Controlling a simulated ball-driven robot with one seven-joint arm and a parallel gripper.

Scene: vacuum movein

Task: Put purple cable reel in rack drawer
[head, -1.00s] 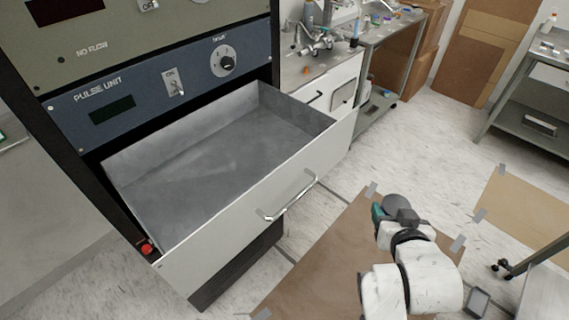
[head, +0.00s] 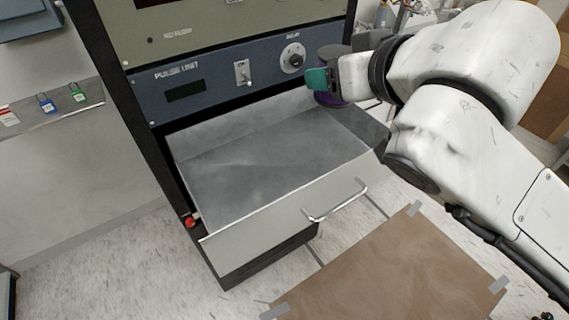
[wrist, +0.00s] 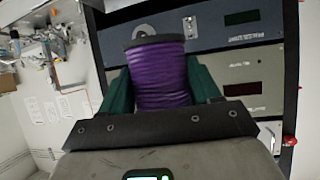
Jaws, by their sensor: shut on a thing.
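The purple cable reel (wrist: 158,75) is between the two green fingers of my gripper (wrist: 160,92) in the wrist view. In the head view the reel (head: 331,98) shows partly behind my gripper (head: 318,80), with a dark grey flange at its top. My gripper is shut on it. It is held up at the far right end of the rack drawer, in front of the blue panel; its exact height above the drawer is hard to tell. The rack drawer (head: 222,225) is pulled open, and its grey inside looks empty.
The blue pulse unit panel (head: 213,82) with switch and knob rises behind the drawer. A drawer handle (head: 340,203) sticks out in front. Brown sheeting (head: 395,265) is taped to the floor.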

